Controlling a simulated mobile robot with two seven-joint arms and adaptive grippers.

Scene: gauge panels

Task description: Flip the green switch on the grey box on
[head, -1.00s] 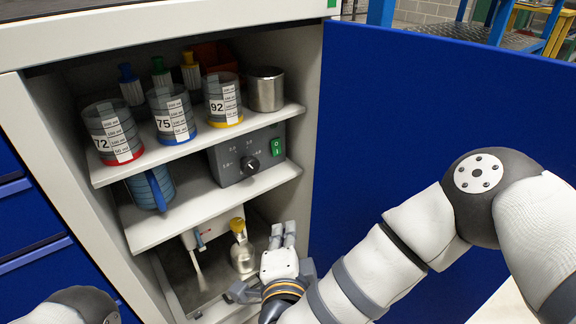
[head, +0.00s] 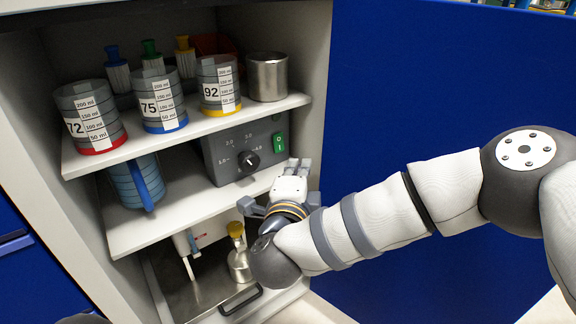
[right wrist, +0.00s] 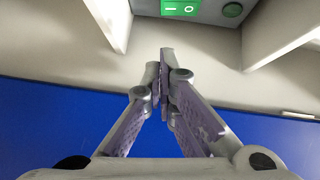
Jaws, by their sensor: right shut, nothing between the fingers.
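The grey box (head: 226,154) stands on the cabinet's middle shelf, with a black dial (head: 249,161) on its front. The green switch (head: 279,142) is at the right end of that front, with marks I and O. In the right wrist view the green switch (right wrist: 180,8) shows at the top edge, beyond the fingertips. My right gripper (head: 298,166) is just below and right of the switch in the head view, apart from it as far as I can tell. In the right wrist view its fingers (right wrist: 164,62) are closed together and empty. My left gripper is not in view.
The upper shelf (head: 190,141) above the box holds labelled beakers (head: 163,100) and a metal cup (head: 267,77). A blue-handled jug (head: 135,184) stands left of the box. A yellow-capped flask (head: 238,262) is below. The blue door (head: 430,90) stands open at right.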

